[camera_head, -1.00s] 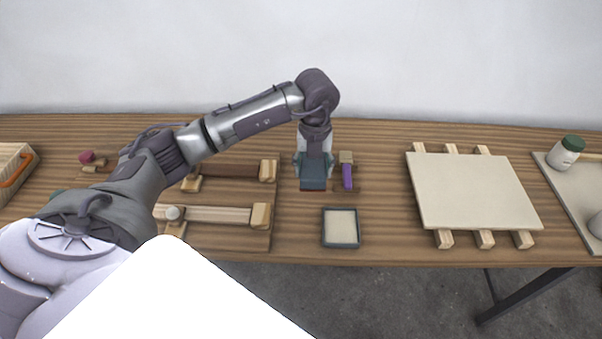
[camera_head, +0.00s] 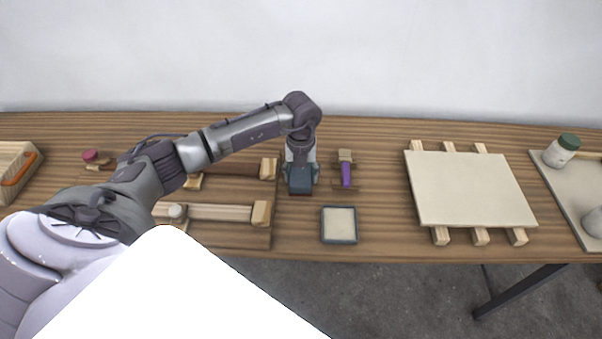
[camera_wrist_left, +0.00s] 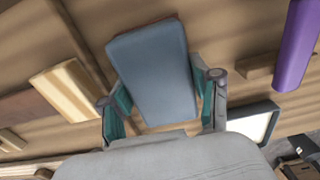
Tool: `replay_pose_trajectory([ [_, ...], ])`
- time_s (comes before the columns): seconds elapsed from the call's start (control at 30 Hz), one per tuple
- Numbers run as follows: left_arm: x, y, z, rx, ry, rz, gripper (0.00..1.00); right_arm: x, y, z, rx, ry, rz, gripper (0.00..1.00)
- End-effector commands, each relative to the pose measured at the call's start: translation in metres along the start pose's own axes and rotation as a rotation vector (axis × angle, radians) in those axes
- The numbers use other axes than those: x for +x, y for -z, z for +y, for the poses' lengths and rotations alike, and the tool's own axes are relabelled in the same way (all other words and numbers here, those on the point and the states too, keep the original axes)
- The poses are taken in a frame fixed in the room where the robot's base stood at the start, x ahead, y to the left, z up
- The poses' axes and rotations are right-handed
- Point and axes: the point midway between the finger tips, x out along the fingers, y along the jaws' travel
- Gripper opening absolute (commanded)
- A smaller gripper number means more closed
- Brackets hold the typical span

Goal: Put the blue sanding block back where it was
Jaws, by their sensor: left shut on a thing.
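The blue sanding block (camera_wrist_left: 152,72) is between the two fingers of my left gripper (camera_wrist_left: 162,100) in the left wrist view, and the gripper is shut on it. In the head view the left gripper (camera_head: 301,180) points down over the middle of the table, with the blue block (camera_head: 300,186) at its tips. Whether the block touches the table is hard to tell. A shallow tray with a dark blue-grey rim (camera_head: 324,226) and pale inside lies in front of it, to the right. My right gripper is not in view.
A purple block (camera_head: 347,174) with wooden pieces sits just right of the gripper. Wooden clamp bars (camera_head: 225,212) lie to the left. A pale panel on battens (camera_head: 470,190) lies to the right. A green-lidded jar (camera_head: 561,151) stands at far right.

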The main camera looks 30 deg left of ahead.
Motion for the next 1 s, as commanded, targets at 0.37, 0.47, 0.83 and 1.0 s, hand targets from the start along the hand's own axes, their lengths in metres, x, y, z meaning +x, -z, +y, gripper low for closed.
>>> replay_pose_trajectory([
  [0.37, 0.001, 0.0, 0.0, -0.001, -0.001, 0.0, 0.87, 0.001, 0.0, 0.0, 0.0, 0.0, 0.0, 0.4],
  [0.47, 0.001, 0.0, 0.0, -0.001, 0.0, 0.0, 0.87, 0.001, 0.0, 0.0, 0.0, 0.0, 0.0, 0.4],
  [0.83, -0.048, -0.001, 0.0, 0.001, 0.002, -0.006, 0.87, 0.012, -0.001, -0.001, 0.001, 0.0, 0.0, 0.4],
  [1.0, -0.085, -0.001, -0.001, 0.0, 0.003, -0.005, 0.87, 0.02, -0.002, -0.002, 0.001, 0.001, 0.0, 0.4],
])
